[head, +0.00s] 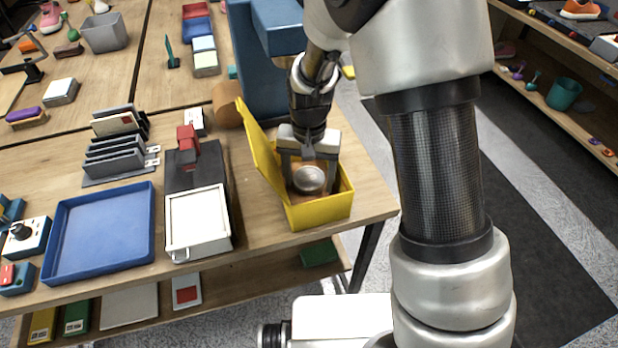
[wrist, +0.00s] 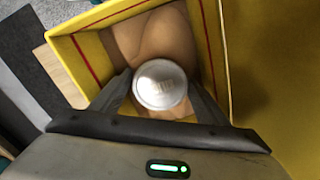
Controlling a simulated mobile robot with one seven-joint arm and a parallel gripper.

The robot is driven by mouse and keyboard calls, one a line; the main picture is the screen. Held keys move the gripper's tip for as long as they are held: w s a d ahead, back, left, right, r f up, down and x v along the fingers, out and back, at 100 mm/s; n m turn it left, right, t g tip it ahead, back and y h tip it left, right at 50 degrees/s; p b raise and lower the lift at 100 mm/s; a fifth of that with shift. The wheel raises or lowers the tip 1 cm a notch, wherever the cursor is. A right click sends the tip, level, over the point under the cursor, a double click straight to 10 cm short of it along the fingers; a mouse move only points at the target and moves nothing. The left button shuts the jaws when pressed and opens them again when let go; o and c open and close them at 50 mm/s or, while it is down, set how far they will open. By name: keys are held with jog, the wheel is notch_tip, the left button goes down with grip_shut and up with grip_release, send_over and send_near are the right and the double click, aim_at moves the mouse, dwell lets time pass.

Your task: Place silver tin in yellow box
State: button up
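The silver tin (head: 309,179) is round with a shiny lid. It is held between the two fingers of my gripper (head: 309,172), within the opening of the yellow box (head: 320,213). In the wrist view, the fingers of my gripper (wrist: 160,88) touch the tin (wrist: 160,84) on its left and right sides. The yellow box (wrist: 100,17) has a brown inside and surrounds the tin there. Its yellow lid (head: 258,148) stands open on the left. I cannot tell whether the tin touches the box floor.
A white tray (head: 197,221) on a black stand and a blue tray (head: 100,231) lie left of the box. A tan cylinder (head: 226,104) and a tall blue object (head: 262,75) stand behind it. The table edge is close in front and to the right.

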notch_tip(320, 180, up, 11)
jog(key=p, duration=0.2)
notch_tip(320, 180, up, 12)
jog(key=t, duration=0.2)
send_over(309, 176)
jog(key=s+d, duration=0.7)
jog(key=s+d+r+n+t, duration=0.1)
jog(key=s+d+r, duration=0.1)
jog(key=s, duration=0.3)
jog(key=s+d+r+n+t, duration=0.1)
jog(key=s+d+r+t, duration=0.1)
jog(key=s, duration=0.4)
jog(key=shift+d+t, duration=0.3)
jog(key=shift+d, duration=0.6)
